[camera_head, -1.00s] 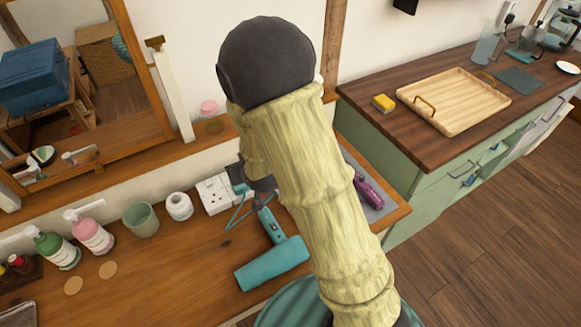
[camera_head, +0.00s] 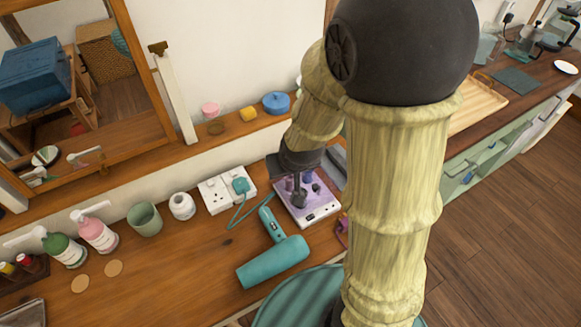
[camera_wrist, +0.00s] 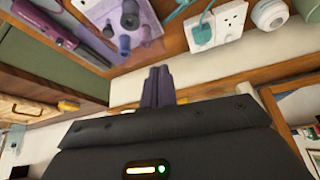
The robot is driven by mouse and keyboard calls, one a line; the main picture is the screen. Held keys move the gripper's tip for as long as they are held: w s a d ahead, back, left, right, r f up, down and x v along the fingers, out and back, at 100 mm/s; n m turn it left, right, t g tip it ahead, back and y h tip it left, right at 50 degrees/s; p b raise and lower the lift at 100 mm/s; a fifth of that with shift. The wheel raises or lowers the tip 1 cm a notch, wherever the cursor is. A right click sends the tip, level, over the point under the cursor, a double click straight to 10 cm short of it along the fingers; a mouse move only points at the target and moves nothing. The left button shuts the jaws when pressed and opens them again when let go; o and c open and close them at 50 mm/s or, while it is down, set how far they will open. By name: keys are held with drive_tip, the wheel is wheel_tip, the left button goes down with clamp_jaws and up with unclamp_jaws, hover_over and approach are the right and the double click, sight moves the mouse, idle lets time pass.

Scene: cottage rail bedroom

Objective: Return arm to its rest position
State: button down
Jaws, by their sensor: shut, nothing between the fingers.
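My gripper (camera_head: 299,192) hangs at the end of my arm in the head view, above a white and purple device (camera_head: 318,207) on the wooden dresser top (camera_head: 190,274). In the wrist view my gripper's fingers (camera_wrist: 158,86) are together with nothing between them. My large forearm and dark joint fill the right middle of the head view and hide part of the dresser and counter.
A teal hair dryer (camera_head: 274,258) lies in front, its cord running to a plug in the white socket block (camera_head: 215,196). A green cup (camera_head: 145,219), white jar (camera_head: 182,206) and pump bottles (camera_head: 95,232) stand left. A shelf holds a blue round tin (camera_head: 276,104).

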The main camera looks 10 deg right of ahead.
drive_tip(key=shift+s+d+r, duration=0.2)
drive_tip(key=shift+s+d, duration=0.05)
drive_tip(key=shift+s, duration=0.2)
drive_tip(key=s+d+r+g+p, duration=0.1)
drive_tip(key=s+d+r+g, duration=0.1)
drive_tip(key=s, duration=0.5)
wheel_tip(320, 180, up, 2)
drive_tip(key=shift+s+d+m+g+p, duration=0.3)
drive_tip(key=shift+d+m+g, duration=0.1)
drive_tip(key=shift+d, duration=0.3)
